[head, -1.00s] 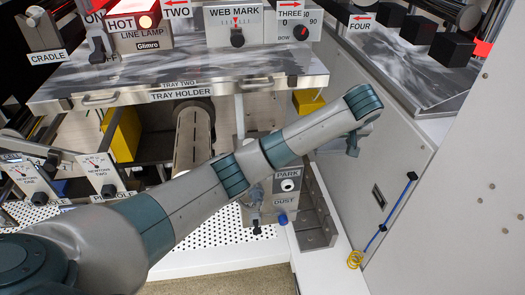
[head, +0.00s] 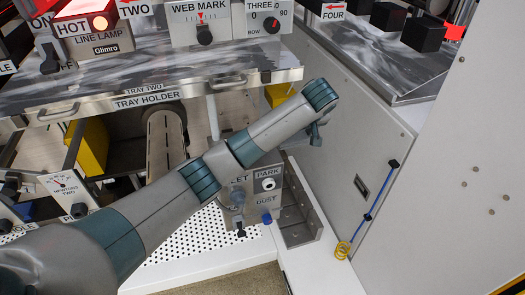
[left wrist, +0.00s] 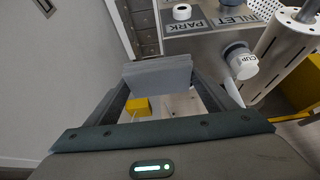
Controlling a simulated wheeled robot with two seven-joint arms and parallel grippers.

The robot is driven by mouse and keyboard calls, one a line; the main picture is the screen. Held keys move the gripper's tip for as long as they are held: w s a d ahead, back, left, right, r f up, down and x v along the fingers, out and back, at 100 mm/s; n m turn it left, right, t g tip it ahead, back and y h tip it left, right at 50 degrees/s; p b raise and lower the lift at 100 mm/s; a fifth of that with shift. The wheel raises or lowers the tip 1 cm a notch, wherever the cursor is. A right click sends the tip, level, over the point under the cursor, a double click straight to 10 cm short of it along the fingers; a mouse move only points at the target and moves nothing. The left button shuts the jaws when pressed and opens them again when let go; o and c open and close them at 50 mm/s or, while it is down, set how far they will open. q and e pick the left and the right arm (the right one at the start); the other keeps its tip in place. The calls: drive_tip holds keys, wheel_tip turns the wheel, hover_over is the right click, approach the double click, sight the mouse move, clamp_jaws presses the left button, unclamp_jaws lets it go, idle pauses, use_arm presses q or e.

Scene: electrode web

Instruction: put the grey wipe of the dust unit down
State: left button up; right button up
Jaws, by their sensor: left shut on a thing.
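The grey wipe is a flat grey block (left wrist: 158,74) between the fingertips of my left gripper (left wrist: 163,84) in the left wrist view. The gripper is shut on it and holds it off any surface that I can see. In the head view my left gripper (head: 317,132) hangs at the arm's end, above and to the right of the dust unit (head: 267,200); the wipe cannot be made out there. The dust unit also shows in the left wrist view (left wrist: 197,46), with PARK, INLET and CUP labels, beyond and right of the wipe. My right gripper is not in view.
The tray holder (head: 150,98) overhangs at the left.

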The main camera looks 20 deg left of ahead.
use_arm(q)
drive_tip(key=a+f, duration=0.1)
drive_tip(key=a, duration=0.1)
drive_tip(key=a+f+p, duration=0.1)
drive_tip(key=a+f, duration=0.1)
drive_tip(key=a, duration=0.1)
drive_tip(key=a+f, duration=0.1)
drive_tip(key=a, duration=0.2)
drive_tip(key=shift+w+f, duration=0.25)
drive_tip(key=shift+w, duration=0.1)
drive_tip(key=shift+w+a+f+p, duration=0.1)
drive_tip(key=shift+a+f+p, duration=0.25)
drive_tip(key=shift+a, duration=0.15)
drive_tip(key=shift+a+f, duration=0.4)
drive_tip(key=shift+a, duration=0.05)
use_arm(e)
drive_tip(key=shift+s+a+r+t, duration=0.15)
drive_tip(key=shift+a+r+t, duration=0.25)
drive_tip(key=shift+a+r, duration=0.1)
